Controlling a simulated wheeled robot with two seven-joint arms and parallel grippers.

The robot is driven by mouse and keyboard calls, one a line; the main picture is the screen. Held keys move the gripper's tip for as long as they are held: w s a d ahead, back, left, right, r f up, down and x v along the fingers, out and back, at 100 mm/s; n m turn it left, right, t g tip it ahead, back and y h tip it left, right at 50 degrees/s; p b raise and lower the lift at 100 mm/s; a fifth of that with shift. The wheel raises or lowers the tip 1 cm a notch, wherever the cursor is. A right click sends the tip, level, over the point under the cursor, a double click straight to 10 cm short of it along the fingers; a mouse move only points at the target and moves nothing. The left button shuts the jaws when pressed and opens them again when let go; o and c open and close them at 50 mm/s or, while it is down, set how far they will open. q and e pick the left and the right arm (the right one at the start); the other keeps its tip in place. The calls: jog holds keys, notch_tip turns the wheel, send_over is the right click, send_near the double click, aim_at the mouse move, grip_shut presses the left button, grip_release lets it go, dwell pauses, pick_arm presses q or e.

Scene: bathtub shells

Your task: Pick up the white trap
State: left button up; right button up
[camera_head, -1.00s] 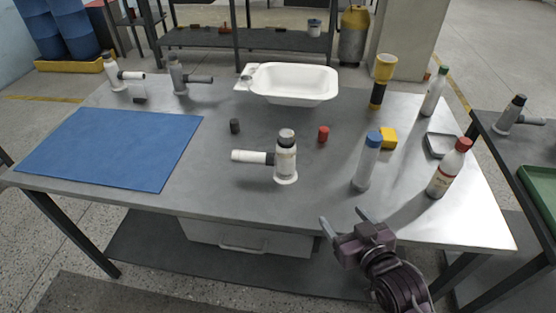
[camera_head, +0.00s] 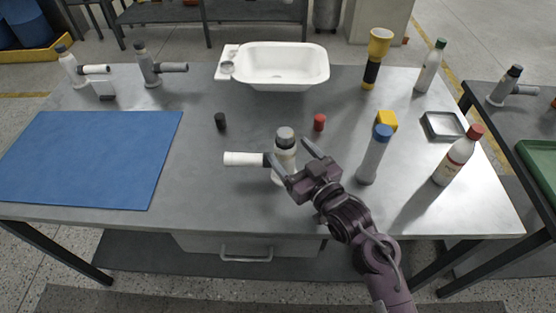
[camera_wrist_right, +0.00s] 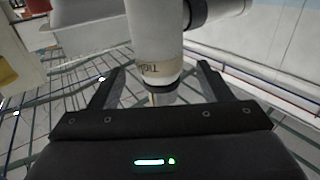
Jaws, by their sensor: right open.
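A white trap (camera_head: 284,143) with a dark ring and a grey cap stands upright mid-table, its white side pipe (camera_head: 243,159) pointing left. My right gripper (camera_head: 287,151) is open at the trap, its fingers on either side of the body in the head view. In the right wrist view the trap's body (camera_wrist_right: 157,38) shows between and beyond the open fingers (camera_wrist_right: 160,72); I cannot tell if they touch it. The gripper hides the trap's lower right part. Another white trap (camera_head: 68,66) stands at the back left beside a grey trap (camera_head: 147,66). My left gripper is not in view.
A blue mat (camera_head: 88,160) covers the left of the table. A white basin (camera_head: 285,65) stands behind. A blue-capped bottle (camera_head: 373,157) is close right of my arm, a red-capped bottle (camera_head: 455,160) farther right. A red cap (camera_head: 319,122) lies behind the gripper.

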jog(key=x, duration=0.3)
jog(key=shift+r, duration=0.1)
jog(key=shift+w+a, duration=0.15)
jog(key=shift+w, duration=0.05)
jog(key=shift+c, duration=0.3)
jog(key=c, duration=1.2)
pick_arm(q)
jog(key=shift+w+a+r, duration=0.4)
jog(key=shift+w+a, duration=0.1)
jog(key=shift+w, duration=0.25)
pick_arm(e)
jog(key=shift+c, duration=0.9)
